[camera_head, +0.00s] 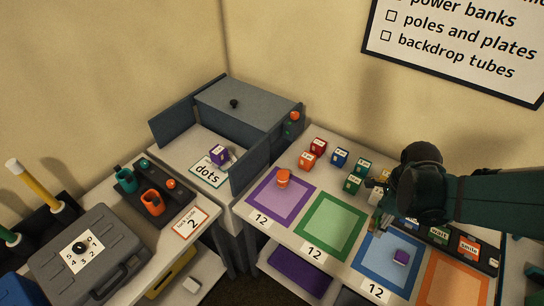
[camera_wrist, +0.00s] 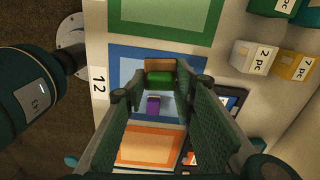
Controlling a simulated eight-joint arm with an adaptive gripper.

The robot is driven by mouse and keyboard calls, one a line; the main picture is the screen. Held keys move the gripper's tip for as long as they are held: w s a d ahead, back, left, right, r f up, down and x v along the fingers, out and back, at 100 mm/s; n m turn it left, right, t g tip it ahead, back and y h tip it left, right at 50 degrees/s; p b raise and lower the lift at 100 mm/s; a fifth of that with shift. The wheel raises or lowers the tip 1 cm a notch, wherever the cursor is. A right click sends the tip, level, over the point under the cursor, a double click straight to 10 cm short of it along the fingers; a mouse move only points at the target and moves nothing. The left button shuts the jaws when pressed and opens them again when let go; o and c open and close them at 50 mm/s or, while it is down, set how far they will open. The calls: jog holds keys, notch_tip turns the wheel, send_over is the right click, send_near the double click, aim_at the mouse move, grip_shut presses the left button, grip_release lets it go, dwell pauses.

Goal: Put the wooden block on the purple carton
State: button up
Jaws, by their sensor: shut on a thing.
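My gripper (camera_head: 380,222) is above the blue mat, near its upper left part. In the wrist view its fingers (camera_wrist: 162,80) are closed on a block with a brown face and a green face, which I take as the wooden block (camera_wrist: 159,65). In the head view the block cannot be made out at the fingertips. A small purple carton (camera_head: 401,257) stands on the blue mat, right of and nearer than the fingertips. It also shows between the fingers in the wrist view (camera_wrist: 153,104), apart from the block. Another purple carton (camera_head: 218,154) stands by the "dots" card.
Purple (camera_head: 265,205), green (camera_head: 312,225), blue (camera_head: 370,268) and orange (camera_head: 440,290) mats lie in a row. An orange object (camera_head: 284,178) is on the purple mat. Several small cartons (camera_head: 340,157) stand behind the mats. A dark rack (camera_head: 440,237) holds cards at right.

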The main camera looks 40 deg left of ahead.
jog(key=shift+a, duration=0.1)
jog(key=w+a+r+n+p, duration=0.1)
jog(key=w+a+r, duration=0.15)
jog(key=a, duration=0.55)
jog(key=w+a+r+n+p, duration=0.15)
jog(key=w+a, duration=0.25)
jog(key=a, duration=0.4)
jog(key=a+r+n+p, duration=0.1)
jog(key=a, duration=1)
jog(key=s+a+r+n+p, duration=0.1)
jog(key=a+r+p, duration=0.1)
jog(key=a, duration=1)
jog(key=s+a+r+n+p, duration=0.1)
jog(key=a+r+p, duration=0.1)
jog(key=a, duration=0.9)
jog(key=shift+s+a+n, duration=0.15)
jog(key=shift+a+n, duration=0.05)
jog(key=shift+n, duration=0.05)
jog(key=s+a+p, duration=0.1)
jog(key=s+a, duration=0.2)
jog(key=a, duration=0.4)
jog(key=s+a+r+n+p, duration=0.1)
jog(key=s+a, duration=0.3)
jog(key=a, duration=0.3)
jog(key=shift+a+n, duration=0.2)
jog(key=shift+n, duration=0.1)
send_over(220, 150)
jog(key=shift+f, duration=3.05)
jog(key=shift+f, duration=0.15)
